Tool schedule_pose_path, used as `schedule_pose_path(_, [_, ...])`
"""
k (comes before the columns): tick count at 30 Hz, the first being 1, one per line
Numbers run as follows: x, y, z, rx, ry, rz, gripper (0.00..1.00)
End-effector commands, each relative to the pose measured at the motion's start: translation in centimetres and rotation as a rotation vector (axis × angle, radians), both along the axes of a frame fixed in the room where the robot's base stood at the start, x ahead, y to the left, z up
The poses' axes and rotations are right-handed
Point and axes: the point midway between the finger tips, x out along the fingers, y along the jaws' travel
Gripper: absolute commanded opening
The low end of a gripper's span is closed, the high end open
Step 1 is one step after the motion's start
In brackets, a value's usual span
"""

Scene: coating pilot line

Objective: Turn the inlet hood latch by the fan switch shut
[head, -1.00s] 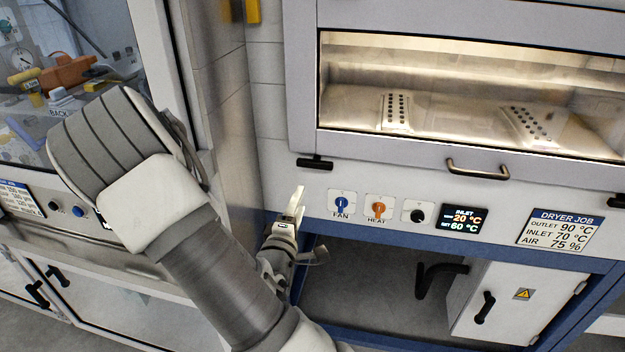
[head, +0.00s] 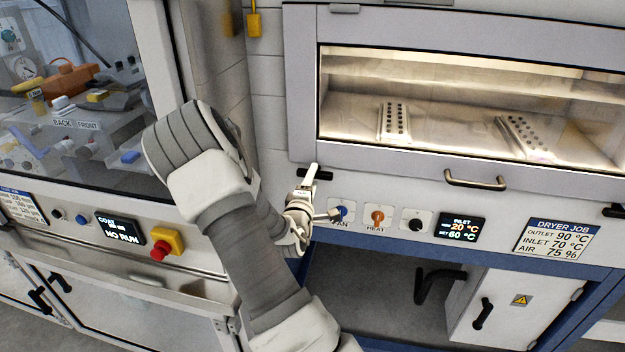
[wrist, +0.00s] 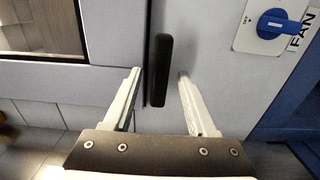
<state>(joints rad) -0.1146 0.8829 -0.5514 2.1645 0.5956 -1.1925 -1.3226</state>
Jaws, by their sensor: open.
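The inlet hood latch is a black bar (head: 326,175) just below the hood's lower left corner, partly hidden by my gripper in the head view. It lies level, along the seam under the hood. In the wrist view the latch (wrist: 160,72) stands upright in the picture, beside the seam. My gripper (head: 311,170) is open and empty at the latch. In the wrist view its two fingertips (wrist: 159,74) lie on either side of the bar, with a gap on each side; contact is not visible. The blue fan switch (wrist: 279,24) is nearby, and in the head view (head: 342,211) my wrist partly covers its label.
The dryer hood (head: 400,158) with its bar handle (head: 476,181) is above the panel. The orange heat switch (head: 377,217) and a black knob (head: 415,224) sit to the right. A red emergency button (head: 160,250) is on the left cabinet, near my arm.

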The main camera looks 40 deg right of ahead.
Motion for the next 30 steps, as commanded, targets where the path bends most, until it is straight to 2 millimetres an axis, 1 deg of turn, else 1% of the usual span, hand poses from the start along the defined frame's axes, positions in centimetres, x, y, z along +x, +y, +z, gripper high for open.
schedule_pose_path(2, [-0.01,0.02,-0.01,0.000,0.000,0.000,0.57])
schedule_pose_path(3, [-0.01,0.02,-0.01,0.000,0.000,0.000,0.56])
schedule_pose_path(8, [-0.02,0.02,0.00,0.000,0.000,0.000,0.27])
schedule_pose_path(12, [-0.03,0.03,0.01,0.001,-0.001,0.000,0.02])
schedule_pose_path(13, [-0.03,0.03,0.02,0.001,-0.001,0.000,0.00])
schedule_pose_path(23, [-0.03,0.03,-0.05,0.008,-0.011,0.000,0.00])
schedule_pose_path(30, [-0.02,0.02,-0.33,0.065,-0.081,-0.001,0.00])
